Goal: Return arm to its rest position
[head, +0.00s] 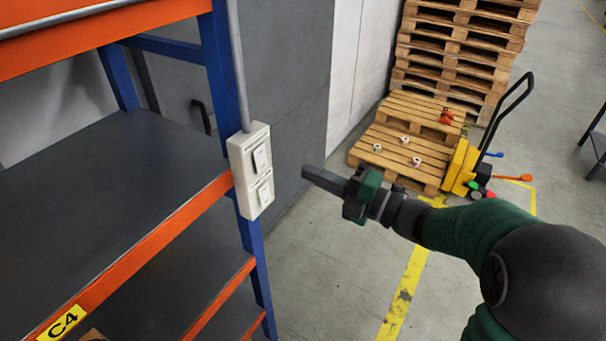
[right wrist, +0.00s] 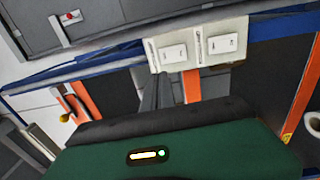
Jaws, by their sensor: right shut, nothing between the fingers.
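My right arm (head: 480,232) reaches in from the right in the head view. Its gripper (head: 312,175) is shut and empty, with the fingers pointing left towards the white switch box (head: 242,165). In the picture there is a gap between the fingertips and the box. The box has two rocker switches and is fixed to the blue shelf post. In the right wrist view the switch box (right wrist: 198,46) shows just beyond the grey fingers (right wrist: 158,90), above my green gripper body. My left gripper is not in view.
A shelf (head: 110,190) with orange beams and blue posts stands at the left. Stacked wooden pallets (head: 455,60) and a yellow pallet jack (head: 462,165) are at the back right. Open floor with a yellow line (head: 405,290) lies below my arm.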

